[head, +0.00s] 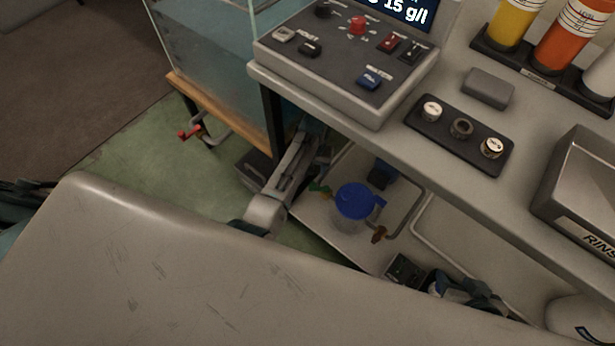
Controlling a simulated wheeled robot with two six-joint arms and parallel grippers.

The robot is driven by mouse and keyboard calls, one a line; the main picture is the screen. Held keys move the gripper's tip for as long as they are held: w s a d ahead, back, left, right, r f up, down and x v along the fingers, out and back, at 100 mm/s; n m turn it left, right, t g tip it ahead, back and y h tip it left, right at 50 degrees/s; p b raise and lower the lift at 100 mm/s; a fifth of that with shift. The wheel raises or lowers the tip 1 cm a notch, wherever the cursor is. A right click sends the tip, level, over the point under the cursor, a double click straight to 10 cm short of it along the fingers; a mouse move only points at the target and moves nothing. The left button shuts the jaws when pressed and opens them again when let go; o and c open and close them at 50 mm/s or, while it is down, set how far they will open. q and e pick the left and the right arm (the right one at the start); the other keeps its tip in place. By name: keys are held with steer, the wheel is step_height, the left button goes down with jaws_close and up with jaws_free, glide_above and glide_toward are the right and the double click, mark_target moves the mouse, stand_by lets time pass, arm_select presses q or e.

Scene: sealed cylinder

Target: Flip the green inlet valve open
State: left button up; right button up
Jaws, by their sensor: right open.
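The green inlet valve (320,188) is a small green handle on the left side of a clear cylinder (348,222) with a blue lid (355,201). The cylinder stands on the low shelf under the counter. A brass-coloured valve (379,234) is on its lower right side. My right gripper (405,268) is open and empty, low and to the right of the cylinder, apart from the green valve. A grey arm link (290,170) of mine stands just left of the green valve. I cannot make out the left gripper's jaws there.
Bent pipes (410,212) run beside the cylinder. A glass tank (220,70) with a red-handled tap (190,132) stands left.

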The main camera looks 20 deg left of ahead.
arm_select(q)
steer(key=b, duration=0.2)
glide_above(312, 184)
step_height(312, 184, down, 5)
steer(key=shift+d+f, duration=0.1)
step_height(312, 184, down, 3)
steer(key=shift+r+b, duration=0.1)
steer(key=shift+b, duration=0.25)
steer(key=shift+f+b, duration=0.3)
steer(key=shift+f, duration=0.8)
arm_select(e)
steer(key=w+r+t, duration=0.5)
steer(key=w+t, duration=0.1)
steer(key=shift+w+m+t, duration=0.3)
steer(key=shift+t, duration=0.1)
arm_select(q)
steer(key=c, duration=1)
